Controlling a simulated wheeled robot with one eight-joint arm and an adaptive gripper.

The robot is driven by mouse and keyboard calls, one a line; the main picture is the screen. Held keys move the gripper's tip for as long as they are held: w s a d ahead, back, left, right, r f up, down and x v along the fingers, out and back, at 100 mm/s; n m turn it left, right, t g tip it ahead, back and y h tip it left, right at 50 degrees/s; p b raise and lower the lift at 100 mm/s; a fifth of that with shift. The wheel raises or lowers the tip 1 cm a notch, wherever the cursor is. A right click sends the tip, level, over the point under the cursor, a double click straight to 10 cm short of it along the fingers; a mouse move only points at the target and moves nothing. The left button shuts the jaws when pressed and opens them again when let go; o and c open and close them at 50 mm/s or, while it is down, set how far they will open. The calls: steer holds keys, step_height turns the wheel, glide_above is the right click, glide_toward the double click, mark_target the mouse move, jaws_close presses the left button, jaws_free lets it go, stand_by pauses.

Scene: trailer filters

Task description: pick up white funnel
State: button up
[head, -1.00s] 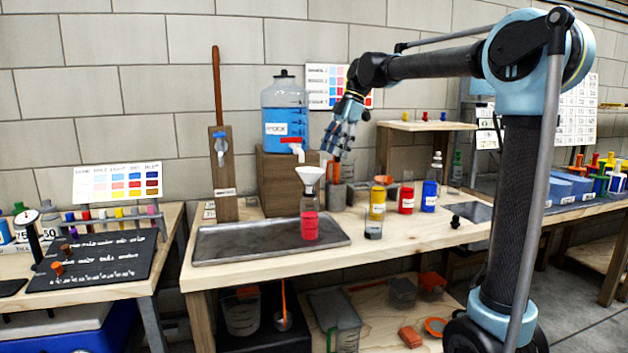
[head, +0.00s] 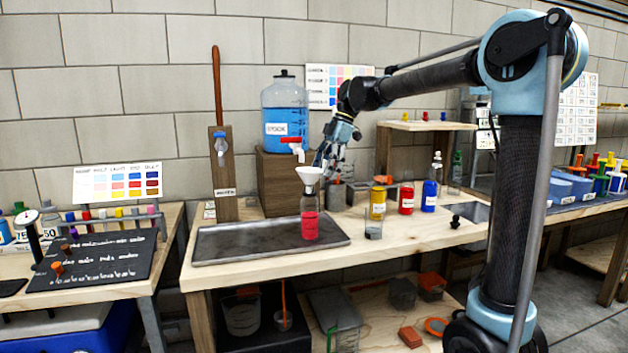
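The white funnel (head: 307,177) sits upright in the mouth of a clear bottle (head: 309,220) holding red liquid. The bottle stands on the grey metal tray (head: 222,243) on the wooden bench. My gripper (head: 325,167) points down just right of the funnel's rim and very close to it. I cannot tell whether the fingers touch the funnel, or whether they are open or shut, as they are small and overlap in this view.
A blue-liquid dispenser (head: 285,118) with a red-handled tap stands on a wooden block behind the funnel. Yellow (head: 377,204), red (head: 406,198) and blue (head: 429,192) bottles stand to the right. The tray's left part is clear.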

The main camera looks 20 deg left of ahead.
jaws_close()
steer(key=shift+r, duration=0.1)
